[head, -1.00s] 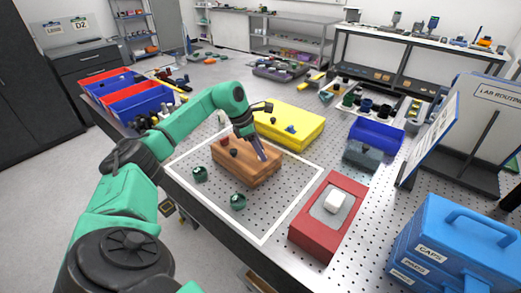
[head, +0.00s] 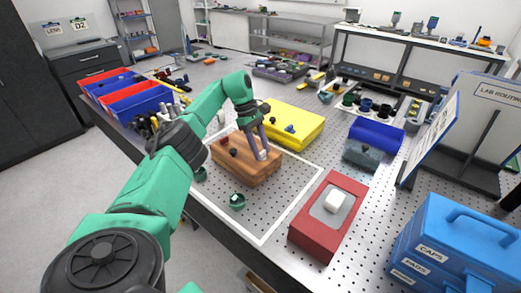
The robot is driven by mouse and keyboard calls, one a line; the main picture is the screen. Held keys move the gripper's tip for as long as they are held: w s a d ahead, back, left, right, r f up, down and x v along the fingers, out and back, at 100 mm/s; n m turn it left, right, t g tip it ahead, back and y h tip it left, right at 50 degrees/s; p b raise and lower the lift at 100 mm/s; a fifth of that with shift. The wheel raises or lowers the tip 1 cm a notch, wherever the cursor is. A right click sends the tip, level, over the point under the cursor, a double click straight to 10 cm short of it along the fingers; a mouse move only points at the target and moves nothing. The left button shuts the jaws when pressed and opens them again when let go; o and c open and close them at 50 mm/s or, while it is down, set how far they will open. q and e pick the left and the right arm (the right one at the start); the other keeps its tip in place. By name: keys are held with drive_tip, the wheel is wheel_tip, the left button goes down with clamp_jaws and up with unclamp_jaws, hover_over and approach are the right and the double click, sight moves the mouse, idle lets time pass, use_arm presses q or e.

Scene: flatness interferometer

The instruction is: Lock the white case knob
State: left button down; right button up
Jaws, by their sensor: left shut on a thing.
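A brown wooden case (head: 240,165) stands inside the white outline on the perforated table. On its top are a dark red knob (head: 224,141), a black knob (head: 233,153) and a small white knob (head: 263,155) at its right end. My left gripper (head: 262,153) reaches down from above at that right end, with its fingers shut on the white knob. The fingers partly cover the knob, so its turn angle is unclear. My right gripper is not in view.
A yellow case (head: 292,122) stands just behind the wooden case. A green ring-like part (head: 238,201) lies in front.

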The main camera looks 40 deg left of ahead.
use_arm(q)
drive_tip(key=shift+m, duration=0.3)
drive_tip(key=shift+c, duration=2)
unclamp_jaws()
